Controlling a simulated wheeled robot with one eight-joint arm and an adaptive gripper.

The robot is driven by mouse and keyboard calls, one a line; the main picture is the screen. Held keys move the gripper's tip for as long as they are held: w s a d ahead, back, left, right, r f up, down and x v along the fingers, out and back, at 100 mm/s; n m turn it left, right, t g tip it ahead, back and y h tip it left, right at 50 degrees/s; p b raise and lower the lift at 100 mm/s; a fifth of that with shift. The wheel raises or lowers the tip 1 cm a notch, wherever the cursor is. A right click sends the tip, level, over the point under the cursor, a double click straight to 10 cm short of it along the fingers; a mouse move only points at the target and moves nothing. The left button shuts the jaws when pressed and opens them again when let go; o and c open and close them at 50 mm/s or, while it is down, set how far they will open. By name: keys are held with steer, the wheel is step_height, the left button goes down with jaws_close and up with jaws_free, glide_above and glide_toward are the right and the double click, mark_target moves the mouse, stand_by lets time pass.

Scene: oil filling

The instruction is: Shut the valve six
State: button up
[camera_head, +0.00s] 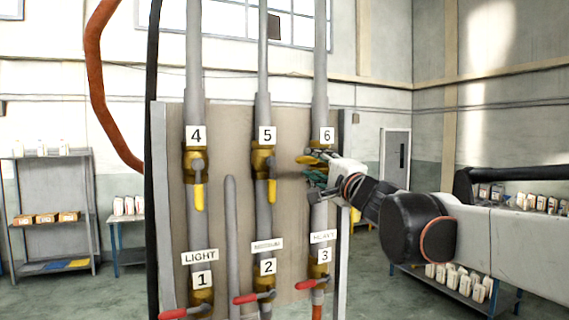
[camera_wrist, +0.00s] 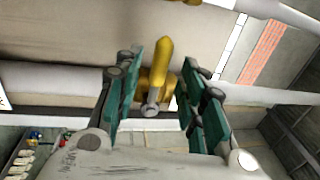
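Valve six sits on the right pipe below the "6" label (camera_head: 327,135). Its yellow handle (camera_head: 308,160) points left, across the upright pipe, in the head view. In the wrist view the handle (camera_wrist: 164,58) stands between my two teal-padded fingers, with visible gaps on both sides. My gripper (camera_head: 316,170) is open around the handle, reaching in from the right. It also shows open in the wrist view (camera_wrist: 163,75). The brass valve body is partly hidden by my gripper in the head view.
The yellow handles of valve four (camera_head: 199,197) and valve five (camera_head: 271,190) hang down along their pipes. Red-handled valves one (camera_head: 173,313), two (camera_head: 245,299) and three (camera_head: 305,285) are below. A panel (camera_head: 217,150) backs the pipes. Shelves (camera_head: 50,215) stand far left.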

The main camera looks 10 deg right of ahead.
steer(key=v, duration=0.4)
steer(key=shift+s+d, duration=0.1)
steer(key=shift+s, duration=0.3)
steer(key=shift+f, duration=0.15)
steer(key=s+a+f+n+g+b, duration=0.35)
steer(key=s+f+b, duration=0.2)
steer(key=f, duration=0.75)
steer(key=s+a+f+n+g+y+b, duration=0.15)
steer(key=s+f+n+b, duration=0.45)
steer(key=f, duration=0.7)
steer(key=s+a+f+n+g+h+b, duration=0.1)
steer(key=s+a+f+n+g+b, duration=0.15)
steer(key=s+f+b, duration=0.65)
steer(key=s+d+f+n+g+h+b, duration=0.1)
steer(key=s+d+f+h+b, duration=0.1)
steer(key=f, duration=0.9)
steer(key=s+d+f+g+h+b, duration=0.2)
steer(key=s+d+f+b, duration=0.2)
steer(key=f, duration=0.7)
steer(key=s+d+f+n+g+h+b, duration=0.1)
steer(key=s+d+f+h+b, duration=0.1)
steer(key=f, duration=0.9)
steer(key=s+d+b, duration=0.1)
steer(key=d+b, duration=0.1)
steer(key=shift+d+f+n+h, duration=0.25)
steer(key=shift+d+n+h, duration=0.05)
steer(key=shift+d+h, duration=0.1)
steer(key=shift+g, duration=0.25)
